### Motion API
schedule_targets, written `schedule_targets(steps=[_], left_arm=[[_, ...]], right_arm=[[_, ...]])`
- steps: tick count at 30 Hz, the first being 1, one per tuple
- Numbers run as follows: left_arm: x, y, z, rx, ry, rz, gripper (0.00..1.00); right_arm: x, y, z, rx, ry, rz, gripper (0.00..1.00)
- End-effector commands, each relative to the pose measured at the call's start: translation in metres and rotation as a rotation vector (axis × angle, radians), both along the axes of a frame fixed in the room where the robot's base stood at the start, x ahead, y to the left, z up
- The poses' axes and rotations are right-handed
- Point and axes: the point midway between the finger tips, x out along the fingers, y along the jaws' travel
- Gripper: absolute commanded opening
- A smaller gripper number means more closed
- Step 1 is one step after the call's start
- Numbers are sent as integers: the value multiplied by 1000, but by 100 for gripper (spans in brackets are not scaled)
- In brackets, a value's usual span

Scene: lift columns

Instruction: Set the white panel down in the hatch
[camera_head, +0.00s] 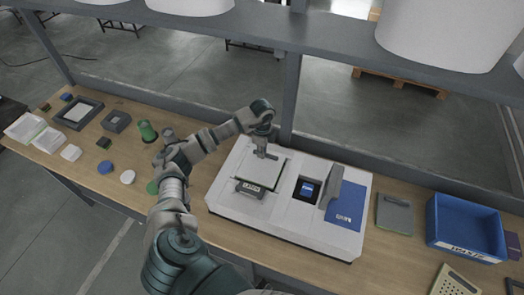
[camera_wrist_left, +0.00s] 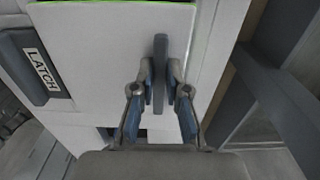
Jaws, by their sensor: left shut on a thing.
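The white panel (camera_head: 258,168) lies over the hatch area on the left half of the white machine (camera_head: 230,205). In the left wrist view the panel (camera_wrist_left: 100,50) looks flat, with a thin green line along its top edge. My left gripper (camera_head: 265,153) is above the panel, shut on its upright grey handle, which also shows in the left wrist view (camera_wrist_left: 160,75). A dark block labelled LATCH (camera_head: 249,188) is at the panel's front edge. The hatch opening is hidden, and I cannot tell whether the panel is fully seated. My right gripper is not in view.
Right of the panel is a dark opening with a blue piece (camera_head: 307,190) and a raised grey flap (camera_head: 332,182). A blue bin (camera_head: 466,240) stands at right. Small parts and trays lie at left. A shelf (camera_head: 270,30) crosses above, with a post behind the machine.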

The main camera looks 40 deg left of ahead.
Motion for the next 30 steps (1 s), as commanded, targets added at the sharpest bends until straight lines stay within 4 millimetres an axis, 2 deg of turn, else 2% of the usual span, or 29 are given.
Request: schedule_targets(steps=[26, 27, 29, 30], left_arm=[[0, 0, -6, 0, -1, 0, 0], [0, 0, -6, 0, -1, 0, 24], [0, 0, -6, 0, -1, 0, 39], [0, 0, -6, 0, -1, 0, 43]], right_arm=[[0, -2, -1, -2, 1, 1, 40], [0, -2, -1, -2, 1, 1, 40], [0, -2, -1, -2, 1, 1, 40], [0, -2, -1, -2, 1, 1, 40]])
